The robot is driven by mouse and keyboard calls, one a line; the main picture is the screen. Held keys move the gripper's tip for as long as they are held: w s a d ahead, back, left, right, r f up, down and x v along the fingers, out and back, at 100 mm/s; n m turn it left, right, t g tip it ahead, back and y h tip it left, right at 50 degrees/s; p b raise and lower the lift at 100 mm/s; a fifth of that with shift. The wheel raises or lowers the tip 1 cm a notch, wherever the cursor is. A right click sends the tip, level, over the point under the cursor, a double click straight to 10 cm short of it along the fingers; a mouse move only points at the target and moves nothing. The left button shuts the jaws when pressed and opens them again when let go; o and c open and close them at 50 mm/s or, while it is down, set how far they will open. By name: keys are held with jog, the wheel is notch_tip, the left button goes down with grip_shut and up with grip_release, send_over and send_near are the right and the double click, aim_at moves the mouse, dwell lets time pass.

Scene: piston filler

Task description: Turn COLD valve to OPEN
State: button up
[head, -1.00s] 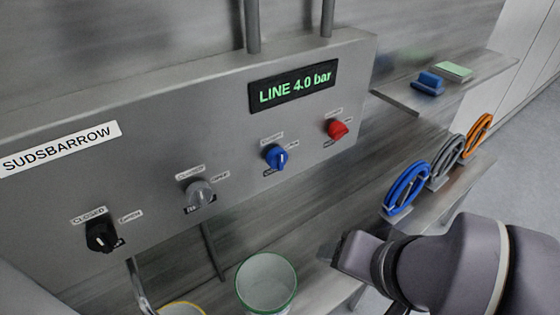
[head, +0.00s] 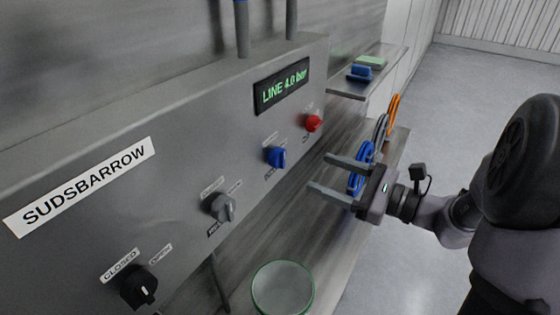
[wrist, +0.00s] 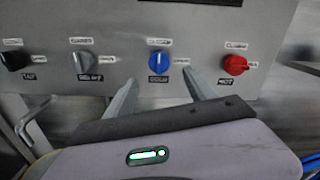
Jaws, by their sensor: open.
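The COLD valve is a blue knob (head: 277,157) on the grey panel, between a grey knob and a red one. In the wrist view the blue knob (wrist: 159,63) has a pale pointer line standing about upright, toward the label above it, which looks like CLOSED. Another label sits to its right and COLD is below. My gripper (head: 318,171) is open and empty, its fingers pointing at the panel from the right, apart from the knob. In the wrist view my gripper's fingers (wrist: 160,79) lie below and to either side of the knob.
The red HOT knob (wrist: 235,65) is right of the COLD knob; the grey knob (head: 223,207) and black knob (head: 139,287) are left. The display (head: 281,85) reads LINE 4.0 bar. A green-rimmed bucket (head: 283,290) stands below. Coiled hoses (head: 362,167) hang behind my gripper.

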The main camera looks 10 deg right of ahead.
aim_at(281, 158)
jog(key=b+x, duration=0.1)
jog(key=x, duration=0.9)
jog(key=shift+w+a, duration=0.15)
jog(key=shift+a, duration=0.2)
jog(key=shift+c, duration=0.2)
jog(key=c, duration=1.3)
